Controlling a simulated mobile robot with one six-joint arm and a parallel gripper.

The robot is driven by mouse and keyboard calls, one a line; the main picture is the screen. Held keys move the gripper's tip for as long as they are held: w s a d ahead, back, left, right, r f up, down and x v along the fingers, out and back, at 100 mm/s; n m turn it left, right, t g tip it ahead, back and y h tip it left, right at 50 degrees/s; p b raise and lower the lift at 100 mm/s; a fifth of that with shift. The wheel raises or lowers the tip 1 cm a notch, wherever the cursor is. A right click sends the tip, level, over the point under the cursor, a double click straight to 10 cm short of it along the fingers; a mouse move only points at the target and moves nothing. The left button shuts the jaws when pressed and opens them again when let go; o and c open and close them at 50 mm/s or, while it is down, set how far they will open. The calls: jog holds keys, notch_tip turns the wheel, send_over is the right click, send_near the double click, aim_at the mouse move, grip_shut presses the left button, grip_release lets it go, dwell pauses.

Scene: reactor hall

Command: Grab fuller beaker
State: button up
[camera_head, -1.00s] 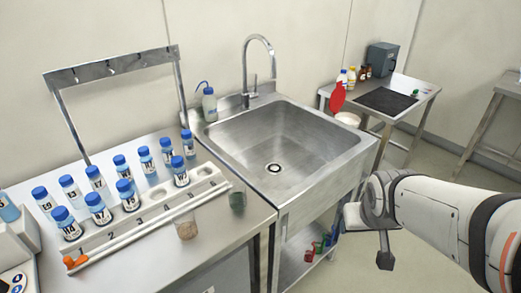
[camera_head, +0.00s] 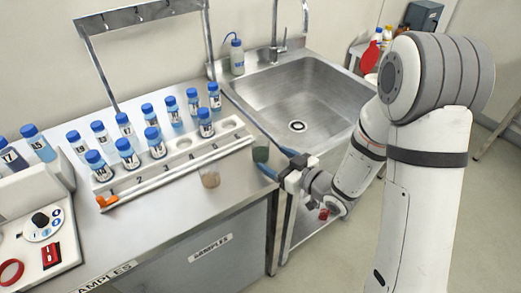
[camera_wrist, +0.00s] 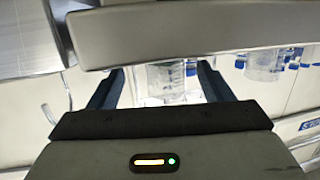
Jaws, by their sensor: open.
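The fill levels are too small to compare. My gripper (camera_head: 276,161) is open, just right of the green beaker, with its blue fingers pointing toward it. In the wrist view a clear beaker (camera_wrist: 165,84) shows between the open fingers. Contact cannot be told. Another clear vessel (camera_wrist: 262,64) shows farther right there.
A steel sink (camera_head: 300,95) lies to the right, with a faucet and a wash bottle (camera_head: 237,57) behind. A white device (camera_head: 35,215) stands at the left. Bare counter lies in front.

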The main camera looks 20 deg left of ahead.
aim_at(256, 149)
jog(key=shift+w+a, duration=0.1)
jog(key=shift+a, duration=0.4)
jog(key=p+x, duration=0.1)
jog(key=x, duration=0.2)
jog(key=p+x, duration=0.1)
jog(key=x, duration=0.3)
jog(key=shift+r, duration=0.25)
jog(key=shift+c, duration=0.2)
jog(key=c, duration=1.1)
